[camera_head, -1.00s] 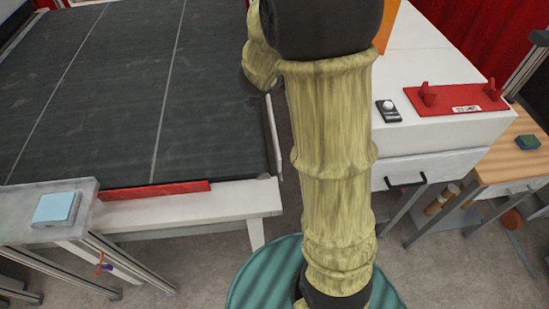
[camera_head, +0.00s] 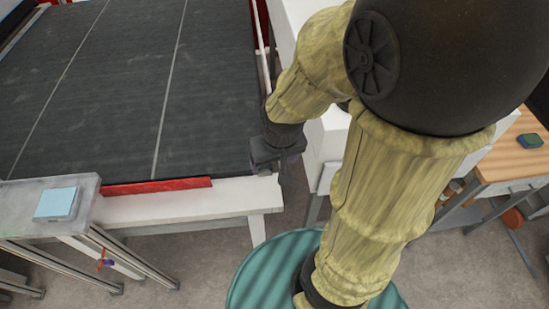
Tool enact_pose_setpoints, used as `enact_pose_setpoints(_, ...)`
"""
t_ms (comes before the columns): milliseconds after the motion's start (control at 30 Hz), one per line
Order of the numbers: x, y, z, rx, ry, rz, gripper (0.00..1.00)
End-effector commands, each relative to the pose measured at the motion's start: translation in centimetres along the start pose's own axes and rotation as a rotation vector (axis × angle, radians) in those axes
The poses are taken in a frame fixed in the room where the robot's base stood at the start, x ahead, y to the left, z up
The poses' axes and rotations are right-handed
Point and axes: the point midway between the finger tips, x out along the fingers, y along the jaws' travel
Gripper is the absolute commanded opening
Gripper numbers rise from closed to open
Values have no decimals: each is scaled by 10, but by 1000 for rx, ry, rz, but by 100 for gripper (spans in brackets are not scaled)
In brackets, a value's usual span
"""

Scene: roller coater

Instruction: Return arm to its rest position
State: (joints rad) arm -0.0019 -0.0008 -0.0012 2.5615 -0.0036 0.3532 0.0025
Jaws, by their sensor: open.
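My arm, wrapped in a yellowish sleeve with dark joints, rises from the lower middle and bends at a large dark elbow at the upper right. Its forearm comes back down to the left. My gripper (camera_head: 276,162), small and dark, is at the end of the forearm, by the right front corner of the dark conveyor bed (camera_head: 115,100). It is open, and I see nothing held in it. The fingertips are small and hard to make out, and I cannot tell whether they touch the bed's frame.
A light blue block (camera_head: 57,203) lies on a grey side table (camera_head: 20,212) at left. A white cabinet (camera_head: 322,150) stands behind my arm, mostly hidden. A wooden-topped table (camera_head: 500,160) at right bears a small green-blue block (camera_head: 530,141). A red strip (camera_head: 160,186) edges the bed.

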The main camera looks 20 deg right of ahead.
Motion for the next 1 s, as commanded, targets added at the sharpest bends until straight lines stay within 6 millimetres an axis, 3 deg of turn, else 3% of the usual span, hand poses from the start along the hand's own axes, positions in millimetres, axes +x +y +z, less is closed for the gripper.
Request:
enact_pose_setpoints(167, 5, 0, 0, 1, 2, -1, 77)
enact_pose_setpoints(433, 37, 0, 8, 1, 3, -1, 77)
enact_pose_setpoints(1000, 34, 0, 7, 1, 4, -1, 77)
